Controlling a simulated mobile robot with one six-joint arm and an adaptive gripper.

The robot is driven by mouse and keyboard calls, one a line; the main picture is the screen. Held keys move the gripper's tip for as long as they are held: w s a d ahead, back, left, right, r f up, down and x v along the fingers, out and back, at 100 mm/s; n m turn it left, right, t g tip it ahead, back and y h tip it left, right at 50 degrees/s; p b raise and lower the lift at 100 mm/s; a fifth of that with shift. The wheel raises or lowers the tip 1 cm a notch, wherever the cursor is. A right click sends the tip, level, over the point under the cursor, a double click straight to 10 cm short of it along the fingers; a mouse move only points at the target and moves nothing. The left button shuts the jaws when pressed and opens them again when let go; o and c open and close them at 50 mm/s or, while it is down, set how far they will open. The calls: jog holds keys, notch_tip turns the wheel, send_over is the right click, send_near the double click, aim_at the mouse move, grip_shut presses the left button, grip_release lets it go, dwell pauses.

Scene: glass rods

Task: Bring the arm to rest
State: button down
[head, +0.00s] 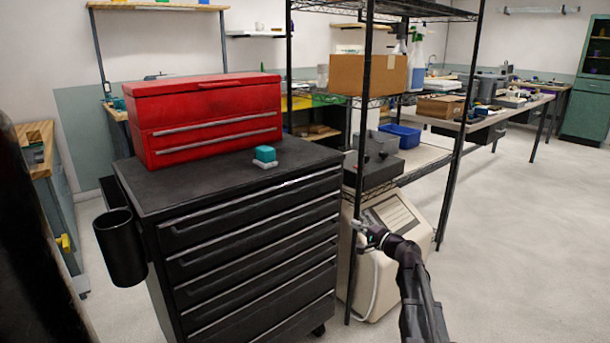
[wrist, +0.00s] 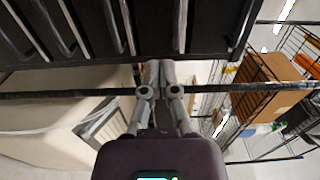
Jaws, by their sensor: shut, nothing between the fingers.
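My gripper (head: 359,226) is at the end of my dark arm, at the lower right of the head view. It is in front of the wire shelving, to the right of the black tool cabinet. In the wrist view my gripper (wrist: 161,66) has its fingers together, with nothing between them. The fingertips appear close to a dark shelf post and the cabinet's edge in that view; I cannot tell whether they touch.
The black drawer cabinet (head: 250,235) carries a red toolbox (head: 205,110) and a small teal-topped block (head: 265,155). A black wire shelf (head: 400,12) holds a cardboard box (head: 368,75). A beige machine (head: 385,270) stands below. Open floor (head: 530,240) lies to the right.

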jog(key=shift+x, duration=5.7)
jog(key=shift+s+a, duration=0.1)
jog(key=s+a+f+n+g+h, duration=0.1)
jog(key=s+a+f+n+g, duration=0.35)
jog(key=s, duration=0.55)
jog(key=s+a+f+n+g+h, duration=0.1)
jog(key=s+f+n+g+h, duration=0.1)
jog(key=s+f+n+g, duration=0.45)
jog(key=s+d+f+g+h, duration=0.1)
jog(key=s+d+f+h, duration=0.15)
jog(key=s, duration=0.45)
jog(key=s+d+f+g+h, duration=0.1)
jog(key=s+d+f+h, duration=0.15)
jog(key=s, duration=0.45)
jog(key=s+d+f+g+h, duration=0.2)
jog(key=s+d+h, duration=0.1)
jog(key=s, duration=0.4)
notch_tip(320, 180, up, 35)
jog(key=p, duration=3.5)
jog(key=shift+f, duration=0.15)
